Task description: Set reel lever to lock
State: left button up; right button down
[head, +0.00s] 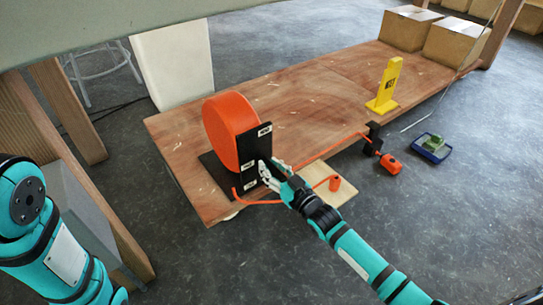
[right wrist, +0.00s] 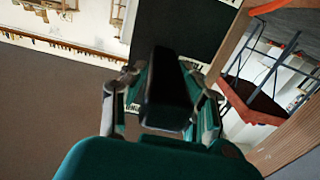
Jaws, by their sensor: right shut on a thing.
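The orange cable reel (head: 222,132) stands upright on its dark base on the wooden bench (head: 310,100). A black panel (head: 246,148) with several small white labels stands at its front; I cannot read the labels in the head view. My right gripper (head: 266,174) is at the lower right of this panel. In the right wrist view its two fingers are shut on a black bar (right wrist: 167,92), which I take for the reel lever. The panel (right wrist: 180,25) is behind it, with partly hidden labels. The gripper hides the lever in the head view. My left gripper is out of view.
An orange cable (head: 310,154) runs over the bench to an orange plug (head: 389,164) past its front edge. A pale board (head: 322,172) with an orange piece (head: 335,183) is right of the reel. A yellow stand (head: 386,87) and cardboard boxes (head: 455,42) are farther back.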

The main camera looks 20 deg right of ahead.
notch_tip(320, 180, down, 8)
jog(key=b, duration=0.2)
jog(key=shift+r, duration=0.15)
jog(key=shift+s, duration=0.1)
jog(key=c, duration=1.1)
grip_release()
jog(key=shift+o, duration=0.5)
jog(key=v, duration=1.2)
